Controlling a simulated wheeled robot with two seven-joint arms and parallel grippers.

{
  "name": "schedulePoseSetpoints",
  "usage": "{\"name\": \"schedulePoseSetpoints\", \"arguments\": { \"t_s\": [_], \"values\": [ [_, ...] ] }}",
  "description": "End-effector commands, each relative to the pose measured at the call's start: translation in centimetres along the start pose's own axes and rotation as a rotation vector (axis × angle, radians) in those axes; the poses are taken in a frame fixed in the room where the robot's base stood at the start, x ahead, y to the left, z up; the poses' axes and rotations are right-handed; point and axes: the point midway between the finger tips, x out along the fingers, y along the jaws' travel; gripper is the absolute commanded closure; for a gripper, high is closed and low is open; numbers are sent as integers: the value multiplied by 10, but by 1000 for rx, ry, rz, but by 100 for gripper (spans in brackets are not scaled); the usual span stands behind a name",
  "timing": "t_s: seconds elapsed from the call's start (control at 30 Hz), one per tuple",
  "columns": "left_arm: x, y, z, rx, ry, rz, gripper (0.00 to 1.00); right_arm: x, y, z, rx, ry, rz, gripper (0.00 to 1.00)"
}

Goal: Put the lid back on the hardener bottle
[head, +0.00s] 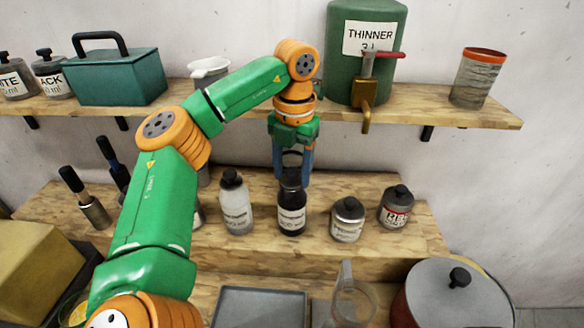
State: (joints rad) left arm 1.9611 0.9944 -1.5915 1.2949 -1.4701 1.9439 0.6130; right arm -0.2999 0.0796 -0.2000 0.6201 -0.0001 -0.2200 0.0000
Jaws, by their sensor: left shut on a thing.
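My left gripper (292,163) points straight down over the middle of the lower wooden shelf. Its blue fingers are shut on a black lid (291,178) at the top of a dark bottle with a white label (291,216). The label is too small to read, but this appears to be the hardener bottle. The bottle stands upright. The lid lines up with its neck; I cannot tell whether it is seated or just above. My right gripper is not in view.
A pale bottle with a black cap (237,210) stands close to the left, and two small jars (347,220) (396,207) stand to the right. Above are the upper shelf (420,115) and a green thinner can (350,80). A lidded pot (455,295) and grey tray (260,308) are in front.

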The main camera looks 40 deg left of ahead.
Motion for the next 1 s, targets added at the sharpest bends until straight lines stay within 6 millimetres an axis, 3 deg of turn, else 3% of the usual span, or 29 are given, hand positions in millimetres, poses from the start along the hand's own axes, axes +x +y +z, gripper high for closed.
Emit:
{"name": "schedulePoseSetpoints", "arguments": {
  "t_s": [0.2, 0.23, 0.33, 0.57, 0.6, 0.8, 1.0],
  "values": [
    [0, 0, 0, 0, 0, 0, 91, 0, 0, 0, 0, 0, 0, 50],
    [0, 0, 0, 0, 0, 0, 34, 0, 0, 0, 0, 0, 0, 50],
    [0, 0, 0, 0, 0, 0, 7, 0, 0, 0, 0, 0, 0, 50],
    [0, 0, 0, 0, 0, 0, 5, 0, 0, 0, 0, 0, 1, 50],
    [0, 0, 0, 0, 0, 0, 0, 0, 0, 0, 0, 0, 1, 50],
    [0, 0, 0, 0, 0, 0, 0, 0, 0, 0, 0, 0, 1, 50],
    [-17, 0, 0, 1, 0, 0, 0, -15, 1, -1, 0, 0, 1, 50]
  ]
}}
